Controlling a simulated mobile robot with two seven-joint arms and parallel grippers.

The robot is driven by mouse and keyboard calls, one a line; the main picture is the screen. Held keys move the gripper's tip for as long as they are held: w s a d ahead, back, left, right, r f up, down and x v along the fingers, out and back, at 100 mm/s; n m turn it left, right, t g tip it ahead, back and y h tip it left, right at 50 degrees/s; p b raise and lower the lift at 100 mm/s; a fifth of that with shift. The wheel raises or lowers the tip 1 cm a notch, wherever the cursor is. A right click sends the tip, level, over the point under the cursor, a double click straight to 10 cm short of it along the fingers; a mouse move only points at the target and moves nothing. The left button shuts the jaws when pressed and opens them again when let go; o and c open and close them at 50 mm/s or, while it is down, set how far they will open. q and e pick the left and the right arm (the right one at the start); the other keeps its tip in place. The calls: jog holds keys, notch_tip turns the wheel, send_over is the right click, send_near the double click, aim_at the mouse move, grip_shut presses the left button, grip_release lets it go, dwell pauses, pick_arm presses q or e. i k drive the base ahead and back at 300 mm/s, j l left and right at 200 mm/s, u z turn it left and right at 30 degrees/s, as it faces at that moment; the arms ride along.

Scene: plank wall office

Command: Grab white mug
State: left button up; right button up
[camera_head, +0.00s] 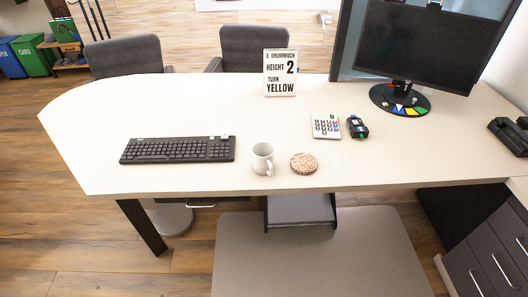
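A white mug (262,158) stands upright on the pale desk (210,105), near its front edge. Its handle shows at the lower right side of the mug, toward me. The mug is between the keyboard and a round speckled coaster-like disc and appears apart from both. Neither of my grippers shows in the head view.
A black keyboard (178,149) lies left of the mug, and the round disc (304,163) lies right. Behind are a calculator (326,126), a small dark object (357,127), a sign (280,73) and a monitor (420,45). A grey chair (315,255) stands before the desk.

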aim_at(263, 153)
jog(key=i+j+z, duration=0.45)
jog(key=z, duration=0.2)
jog(key=i+j+z, duration=0.1)
jog(key=j+z, duration=0.25)
jog(key=j, duration=0.1)
